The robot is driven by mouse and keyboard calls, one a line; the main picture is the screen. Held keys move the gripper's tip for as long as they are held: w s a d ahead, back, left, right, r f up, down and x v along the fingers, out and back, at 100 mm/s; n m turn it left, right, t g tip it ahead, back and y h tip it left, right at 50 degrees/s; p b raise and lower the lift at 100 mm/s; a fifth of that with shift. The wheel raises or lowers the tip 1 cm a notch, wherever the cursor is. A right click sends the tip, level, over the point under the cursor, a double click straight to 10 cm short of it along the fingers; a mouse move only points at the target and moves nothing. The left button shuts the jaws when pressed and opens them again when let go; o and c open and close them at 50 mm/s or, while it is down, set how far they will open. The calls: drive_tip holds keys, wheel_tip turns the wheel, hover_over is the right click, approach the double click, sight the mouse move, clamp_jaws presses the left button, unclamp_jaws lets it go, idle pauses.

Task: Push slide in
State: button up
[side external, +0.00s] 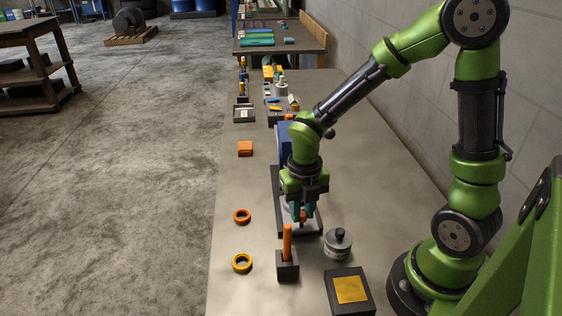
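My gripper (304,215) points down over the near end of a dark base plate (276,188) on the bench. Its teal fingers are at a small orange part (303,217), which shows between or just behind the fingertips. I cannot tell whether the fingers touch or grip it. A pale grey piece lies under the gripper on the plate, mostly hidden. A blue block (283,146) stands at the plate's far end, partly behind my arm. I cannot tell for certain which part is the slide.
Nearby are an upright orange handle (287,242) in a dark block (287,268), a grey lidded pot (338,246) and a dark box with a yellow top (350,289).

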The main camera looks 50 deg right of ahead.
clamp_jaws()
drive_tip(key=shift+w+d, duration=0.1)
drive_tip(key=w+d, duration=0.8)
drive_tip(key=shift+w+d, duration=0.2)
drive_tip(key=shift+w, duration=0.05)
drive_tip(key=o, duration=0.6)
unclamp_jaws()
drive_tip(key=shift+s, duration=0.1)
wheel_tip(320, 180, up, 17)
